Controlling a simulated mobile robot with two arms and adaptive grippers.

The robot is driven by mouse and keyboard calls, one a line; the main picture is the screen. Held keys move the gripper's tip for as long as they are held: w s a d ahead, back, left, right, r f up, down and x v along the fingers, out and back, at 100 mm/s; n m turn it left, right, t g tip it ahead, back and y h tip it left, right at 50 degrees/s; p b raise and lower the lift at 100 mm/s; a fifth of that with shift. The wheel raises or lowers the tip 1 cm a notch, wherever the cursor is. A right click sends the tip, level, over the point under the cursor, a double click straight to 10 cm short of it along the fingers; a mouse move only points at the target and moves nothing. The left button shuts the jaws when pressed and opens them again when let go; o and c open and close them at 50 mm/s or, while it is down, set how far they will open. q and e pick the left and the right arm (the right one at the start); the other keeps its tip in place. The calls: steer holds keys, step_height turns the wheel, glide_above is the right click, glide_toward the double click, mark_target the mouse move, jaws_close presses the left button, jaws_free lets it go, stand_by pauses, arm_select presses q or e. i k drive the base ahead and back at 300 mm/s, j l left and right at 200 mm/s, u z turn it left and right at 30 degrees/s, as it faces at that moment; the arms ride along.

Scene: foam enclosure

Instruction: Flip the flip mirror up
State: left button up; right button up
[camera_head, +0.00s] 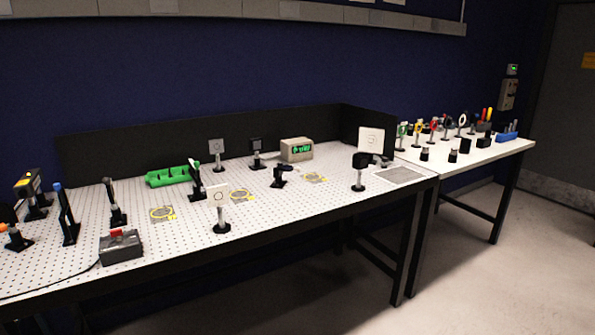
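The flip mirror cannot be told for certain from here. A small low black mount (281,176) with a head leaning to one side stands on the optical table (300,205), near its middle, and may be it. Another black mount (360,170) on a post stands near the table's right end, with a rounded head pointing right. Neither of my grippers shows in the head view, and nothing is seen touching the mounts.
A grey box with a red top (121,246) sits at the front edge. A green holder (168,176), a display box (297,149) and several posts stand on the table. A side table (478,157) carries optics. Floor (490,275) in front is clear.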

mark_target(285, 167)
steer(key=i+l+z, duration=0.35)
steer(key=i, duration=0.2)
steer(key=i+z, duration=0.3)
steer(key=i, duration=0.3)
